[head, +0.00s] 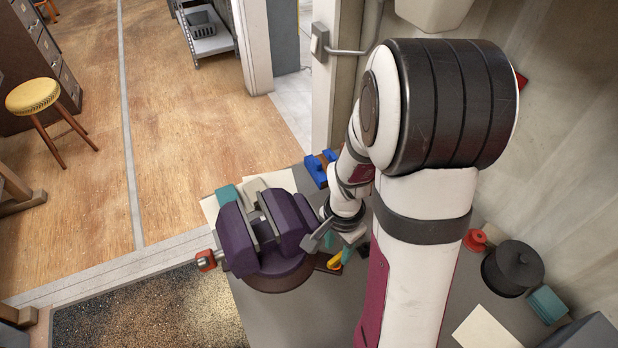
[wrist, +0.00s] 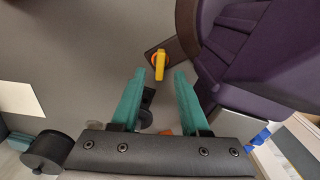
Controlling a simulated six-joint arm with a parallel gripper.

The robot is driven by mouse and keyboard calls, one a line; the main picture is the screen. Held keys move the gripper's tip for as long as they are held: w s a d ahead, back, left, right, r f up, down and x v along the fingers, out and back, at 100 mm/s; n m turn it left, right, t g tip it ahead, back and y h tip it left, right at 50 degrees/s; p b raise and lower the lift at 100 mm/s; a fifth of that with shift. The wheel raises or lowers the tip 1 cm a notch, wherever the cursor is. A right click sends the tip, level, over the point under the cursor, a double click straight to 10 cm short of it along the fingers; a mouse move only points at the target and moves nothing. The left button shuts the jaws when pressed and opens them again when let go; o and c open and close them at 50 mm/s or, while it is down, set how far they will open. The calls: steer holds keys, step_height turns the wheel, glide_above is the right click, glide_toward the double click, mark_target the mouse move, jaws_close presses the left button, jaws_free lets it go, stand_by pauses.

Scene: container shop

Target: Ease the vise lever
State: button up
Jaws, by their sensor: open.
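The purple vise (head: 262,235) stands on the grey bench, and its body fills the upper right of the wrist view (wrist: 255,55). A red-ended part (head: 205,260) sticks out from the vise's left side. My gripper (wrist: 159,75) is open and empty, its teal fingers apart. The yellow lever appears between and just beyond the fingertips, not visibly touched. The height gap is hard to judge.
Blue objects (head: 318,168) lie behind the vise. A black round pot (head: 513,268), a red knob-like piece (head: 475,240) and a teal block (head: 547,303) stand at the right. Bare bench lies in front of the vise; the wall is close on the right.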

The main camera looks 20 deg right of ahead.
mark_target(336, 257)
steer(key=shift+f, duration=1.85)
jaws_close()
